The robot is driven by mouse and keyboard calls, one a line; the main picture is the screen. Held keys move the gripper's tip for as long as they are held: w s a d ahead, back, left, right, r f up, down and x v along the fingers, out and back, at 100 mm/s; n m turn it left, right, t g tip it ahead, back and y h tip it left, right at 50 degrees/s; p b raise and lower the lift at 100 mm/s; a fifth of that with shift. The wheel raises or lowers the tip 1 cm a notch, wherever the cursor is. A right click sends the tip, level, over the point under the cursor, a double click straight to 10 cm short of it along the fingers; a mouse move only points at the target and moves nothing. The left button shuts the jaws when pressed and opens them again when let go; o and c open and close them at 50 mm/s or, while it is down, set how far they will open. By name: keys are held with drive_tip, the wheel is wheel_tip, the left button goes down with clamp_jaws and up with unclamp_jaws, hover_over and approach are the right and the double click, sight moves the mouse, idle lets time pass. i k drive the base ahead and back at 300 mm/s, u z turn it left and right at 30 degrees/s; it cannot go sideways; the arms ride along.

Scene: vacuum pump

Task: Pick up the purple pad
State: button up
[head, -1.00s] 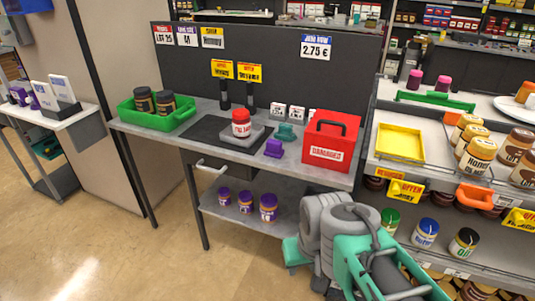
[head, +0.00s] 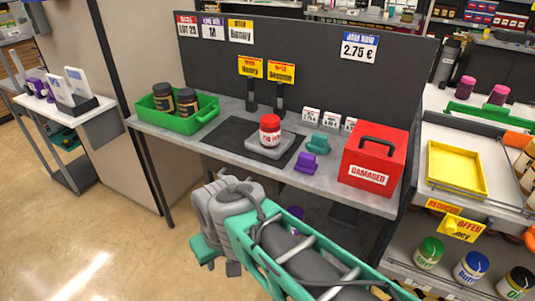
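A small purple pad (head: 306,163) lies on the grey table (head: 345,197), near its front edge. A teal piece of similar shape (head: 318,143) sits just behind it. The pad stands between the black mat (head: 222,136) and the red box marked DAMAGED (head: 375,160). Part of my own grey and teal arm fills the lower middle of the view, in front of the table. I cannot make out my gripper's fingers in this view. Nothing touches the pad.
A jar with a red lid (head: 270,131) stands on a grey scale-like block (head: 266,149). A green crate (head: 175,119) with two dark jars is at the table's left. Sign holders and price cards stand behind. A yellow tray (head: 456,167) is on the right shelf.

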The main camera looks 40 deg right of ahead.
sight(305, 163)
drive_tip(key=z, duration=0.3)
drive_tip(key=i, duration=1.1)
drive_tip(key=z, duration=0.65)
